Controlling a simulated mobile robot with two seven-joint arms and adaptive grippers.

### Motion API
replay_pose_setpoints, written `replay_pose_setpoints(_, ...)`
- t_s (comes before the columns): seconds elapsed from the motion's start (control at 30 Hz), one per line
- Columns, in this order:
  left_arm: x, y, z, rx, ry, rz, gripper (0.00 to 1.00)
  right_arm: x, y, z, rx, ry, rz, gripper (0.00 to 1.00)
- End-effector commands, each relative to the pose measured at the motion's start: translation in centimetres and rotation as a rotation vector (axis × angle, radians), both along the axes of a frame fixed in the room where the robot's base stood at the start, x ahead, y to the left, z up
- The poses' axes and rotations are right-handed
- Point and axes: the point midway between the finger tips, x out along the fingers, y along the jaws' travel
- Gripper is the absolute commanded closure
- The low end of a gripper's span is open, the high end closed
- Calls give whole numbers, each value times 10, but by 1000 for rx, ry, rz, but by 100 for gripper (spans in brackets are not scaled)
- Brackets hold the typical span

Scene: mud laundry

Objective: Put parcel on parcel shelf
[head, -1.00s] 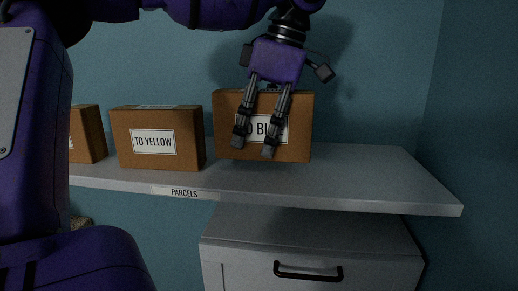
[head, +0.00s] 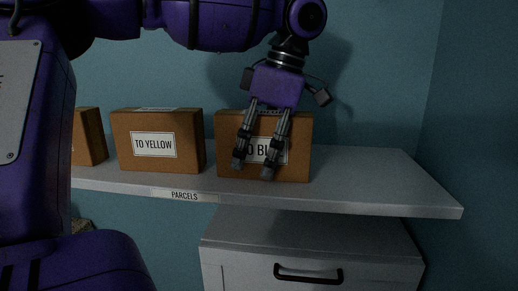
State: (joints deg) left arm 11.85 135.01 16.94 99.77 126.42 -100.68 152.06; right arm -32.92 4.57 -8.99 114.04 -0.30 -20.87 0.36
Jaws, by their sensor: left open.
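A brown parcel with a white label, partly hidden, that seems to read "TO BLUE" (head: 297,150) sits upright on the grey shelf marked "PARCELS" (head: 380,178), near its front edge. My left gripper (head: 254,168) points down at it, its two dark fingers apart and overlapping the parcel's front face and label. The fingers are open; whether they still touch the parcel cannot be told. My right gripper is not in view.
A parcel labelled "TO YELLOW" (head: 188,155) stands left of the blue one with a small gap. Another parcel (head: 90,135) is partly hidden by my body. The shelf's right end is bare. A grey cabinet (head: 310,240) with a black handle stands below.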

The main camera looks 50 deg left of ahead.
Motion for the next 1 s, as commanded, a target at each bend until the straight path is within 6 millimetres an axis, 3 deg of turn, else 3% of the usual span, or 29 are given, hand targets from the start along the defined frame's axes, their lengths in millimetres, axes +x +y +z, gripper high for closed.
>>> replay_pose_setpoints(0.17,2,-2,11,1,-2,0,39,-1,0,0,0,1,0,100)
replay_pose_setpoints(0.5,15,-16,78,2,-1,3,39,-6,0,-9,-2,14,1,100)
replay_pose_setpoints(0.7,20,-22,107,1,1,0,39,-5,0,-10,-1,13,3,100)
replay_pose_setpoints(1.0,21,-25,119,-1,1,-1,39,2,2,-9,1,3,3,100)
